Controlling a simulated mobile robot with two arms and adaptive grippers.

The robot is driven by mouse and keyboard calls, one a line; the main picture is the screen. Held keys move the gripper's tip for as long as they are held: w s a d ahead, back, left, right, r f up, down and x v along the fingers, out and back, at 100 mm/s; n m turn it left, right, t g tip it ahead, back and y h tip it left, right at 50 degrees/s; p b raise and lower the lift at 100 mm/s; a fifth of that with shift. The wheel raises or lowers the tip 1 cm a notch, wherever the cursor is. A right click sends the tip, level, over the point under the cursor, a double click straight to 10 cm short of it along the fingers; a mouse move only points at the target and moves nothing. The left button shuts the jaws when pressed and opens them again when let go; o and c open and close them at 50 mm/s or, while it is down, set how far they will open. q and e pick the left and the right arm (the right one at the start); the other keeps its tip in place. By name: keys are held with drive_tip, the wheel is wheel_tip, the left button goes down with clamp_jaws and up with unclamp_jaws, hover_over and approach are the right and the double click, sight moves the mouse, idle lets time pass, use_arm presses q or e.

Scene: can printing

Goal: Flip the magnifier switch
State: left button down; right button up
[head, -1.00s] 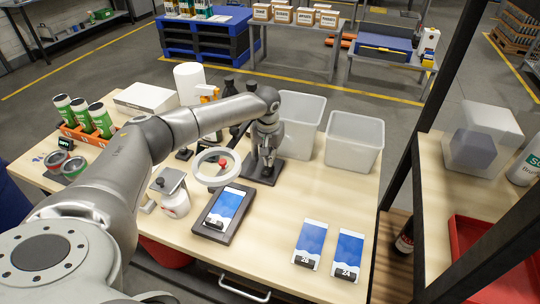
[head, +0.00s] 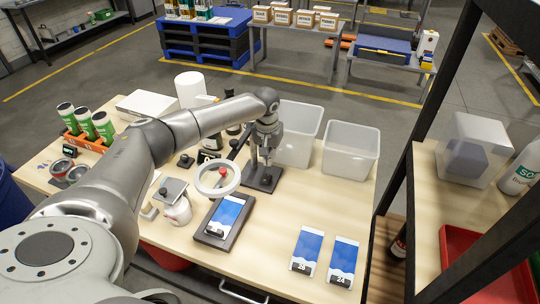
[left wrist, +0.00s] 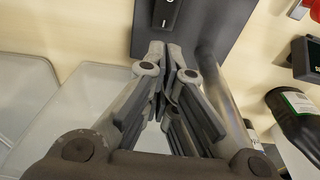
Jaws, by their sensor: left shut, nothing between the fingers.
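The magnifier has a white ring lens (head: 217,179) on a dark arm and a dark flat base (head: 264,182) on the wooden table. In the left wrist view the base (left wrist: 216,22) lies just beyond my fingertips, with a small black switch (left wrist: 167,14) on it. The switch's position is hard to read. My left gripper (head: 264,160) hangs over the base, pointing down, and its fingertips (left wrist: 168,50) are shut with nothing between them. They are close to the switch; I cannot tell whether they touch the base. My right gripper is not in view.
Two clear bins (head: 350,152) stand right of the base. Two blue cards (head: 306,250) lie front right. A red button (head: 223,171) shows through the ring.

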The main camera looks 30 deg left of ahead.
use_arm(q)
drive_tip(key=shift+w+r+p, duration=0.1)
drive_tip(key=shift+r+p, duration=0.4)
drive_tip(key=shift+r, duration=0.4)
wheel_tip(320, 180, up, 9)
drive_tip(key=w+b, duration=0.2)
drive_tip(key=b, duration=0.2)
drive_tip(key=shift+w+a+r, duration=0.15)
drive_tip(key=shift+w+a, duration=0.05)
drive_tip(key=shift+a, duration=0.05)
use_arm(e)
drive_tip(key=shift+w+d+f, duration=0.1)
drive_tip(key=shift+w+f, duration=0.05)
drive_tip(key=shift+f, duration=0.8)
